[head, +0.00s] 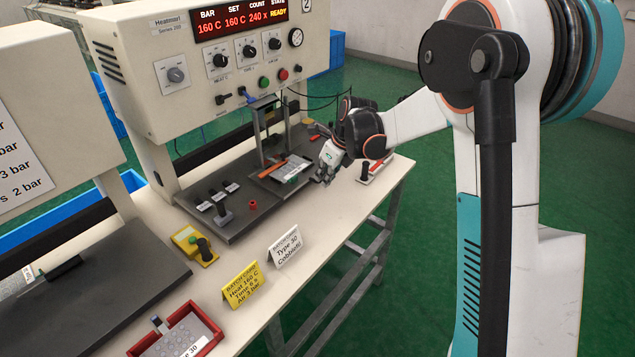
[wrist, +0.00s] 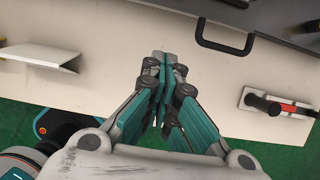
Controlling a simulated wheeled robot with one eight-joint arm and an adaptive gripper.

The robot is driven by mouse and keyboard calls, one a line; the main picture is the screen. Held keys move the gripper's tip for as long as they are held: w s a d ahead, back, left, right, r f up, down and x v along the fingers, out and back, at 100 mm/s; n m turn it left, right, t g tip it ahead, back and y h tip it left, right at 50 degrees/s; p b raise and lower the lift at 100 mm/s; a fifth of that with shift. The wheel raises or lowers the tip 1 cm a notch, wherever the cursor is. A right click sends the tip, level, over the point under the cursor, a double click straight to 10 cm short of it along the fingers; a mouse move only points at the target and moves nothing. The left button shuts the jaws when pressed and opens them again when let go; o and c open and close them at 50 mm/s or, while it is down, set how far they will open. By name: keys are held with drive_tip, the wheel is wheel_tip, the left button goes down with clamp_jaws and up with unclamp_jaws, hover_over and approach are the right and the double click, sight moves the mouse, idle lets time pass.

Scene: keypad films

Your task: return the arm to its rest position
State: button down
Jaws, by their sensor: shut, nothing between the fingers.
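My arm (head: 395,125) reaches from the right over the bench in the head view. My gripper (head: 322,178) is near the front edge of the bench, just right of the machine's dark base plate. In the wrist view my gripper (wrist: 165,62) has its fingertips together, with nothing between them, above the pale bench top (wrist: 120,65). The fingers seem apart from the things around them.
A heat press (head: 215,60) with a lit display stands behind. A white card (head: 287,246) and a yellow card (head: 243,286) stand at the front edge. Green floor lies beyond.

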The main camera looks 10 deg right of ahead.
drive_tip(key=s+r+n+t+h, duration=0.2)
drive_tip(key=s+r+n, duration=1.25)
drive_tip(key=s, duration=0.45)
drive_tip(key=s+d+n+t, duration=0.1)
drive_tip(key=s+d+n, duration=0.1)
drive_tip(key=s+n, duration=1.1)
drive_tip(key=s+f, duration=0.1)
drive_tip(key=s, duration=0.2)
drive_tip(key=shift+n+t+h, duration=0.35)
drive_tip(key=shift+t+h, duration=0.05)
